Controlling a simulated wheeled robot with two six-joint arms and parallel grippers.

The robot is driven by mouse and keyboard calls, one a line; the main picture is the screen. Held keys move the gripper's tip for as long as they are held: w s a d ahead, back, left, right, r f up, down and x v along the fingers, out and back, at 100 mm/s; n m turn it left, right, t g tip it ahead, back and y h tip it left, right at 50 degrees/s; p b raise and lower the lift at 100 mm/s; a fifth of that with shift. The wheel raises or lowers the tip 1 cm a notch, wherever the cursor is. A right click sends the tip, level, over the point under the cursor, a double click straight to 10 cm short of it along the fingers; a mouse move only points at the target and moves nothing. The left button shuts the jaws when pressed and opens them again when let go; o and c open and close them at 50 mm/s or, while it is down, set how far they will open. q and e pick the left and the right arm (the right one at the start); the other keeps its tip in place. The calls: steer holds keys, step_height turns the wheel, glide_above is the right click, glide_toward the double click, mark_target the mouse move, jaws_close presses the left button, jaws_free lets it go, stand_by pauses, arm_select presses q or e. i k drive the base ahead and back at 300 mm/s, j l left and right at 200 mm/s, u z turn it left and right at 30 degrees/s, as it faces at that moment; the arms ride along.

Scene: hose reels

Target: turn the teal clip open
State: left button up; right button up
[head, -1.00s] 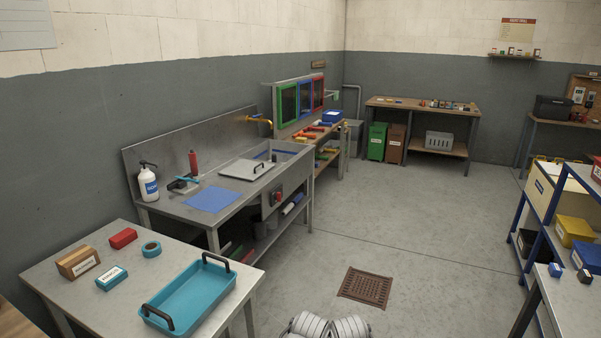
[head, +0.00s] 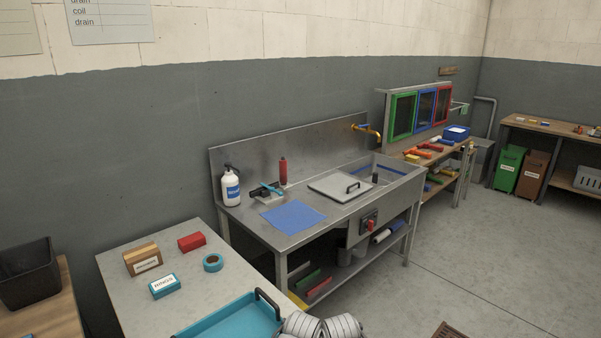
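A small teal piece (head: 268,188), which may be the teal clip, sits with a dark block on the left part of the steel sink bench (head: 240,215). It is between a white pump bottle (head: 231,187) and a red bottle (head: 283,171), behind a blue mat (head: 293,214). It is too small to tell whether it is open or shut. Neither of my grippers is in view; only grey-white rounded parts, likely mine, show at the bottom edge.
A grey table (head: 120,272) at front left holds a teal tray (head: 228,322), a teal tape roll (head: 213,262) and small boxes. A lidded sink and a red switch (head: 369,225) are on the bench's right. Open floor (head: 455,270) lies to the right.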

mark_target(272, 189)
steer(key=i+l+u, duration=0.6)
steer(key=i+l, duration=0.1)
steer(key=l, duration=0.25)
steer(key=i+l, duration=0.15)
steer(key=l, duration=0.2)
steer(key=i+l, duration=0.1)
steer(key=l, duration=0.3)
steer(key=i+l, duration=0.15)
steer(key=l, duration=0.2)
steer(key=i+l, duration=0.1)
steer(key=l, duration=0.25)
steer(key=i+l, duration=0.15)
steer(key=l, duration=0.2)
steer(key=i+l, duration=0.15)
steer(key=i, duration=0.25)
steer(key=i+l, duration=0.1)
steer(key=i, duration=0.3)
steer(key=i+j, duration=0.45)
steer(key=i+l+z, duration=0.05)
steer(key=i, duration=0.05)
